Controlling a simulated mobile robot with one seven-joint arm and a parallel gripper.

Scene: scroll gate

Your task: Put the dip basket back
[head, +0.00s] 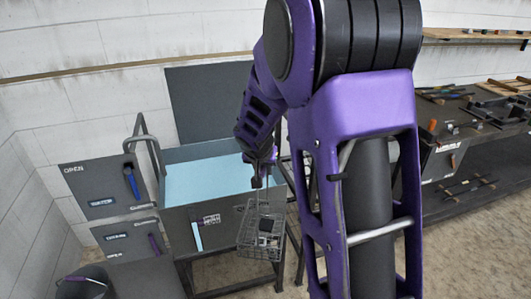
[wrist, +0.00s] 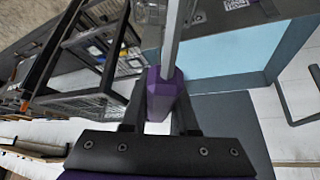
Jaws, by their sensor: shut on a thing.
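A wire dip basket (head: 259,236) hangs from a thin upright handle in the head view, in front of the right part of the tank's front wall. Small dark and pale pieces show in it. My gripper (head: 262,178) is above the basket, at the top of its handle. In the wrist view my gripper (wrist: 158,118) is shut on the purple grip of the handle (wrist: 163,90). A grey rod runs from the grip toward the basket (wrist: 150,12), which is mostly cut off there. The open tank (head: 180,208) holds light blue liquid and stands behind and left of the basket.
A dark raised panel (head: 208,98) stands behind the tank. Labelled panels (head: 95,188) with blue and purple handles are to its left, a bucket (head: 85,284) at lower left. A dark rack (wrist: 92,60) is close to my gripper. A cluttered workbench (head: 470,120) stands at right.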

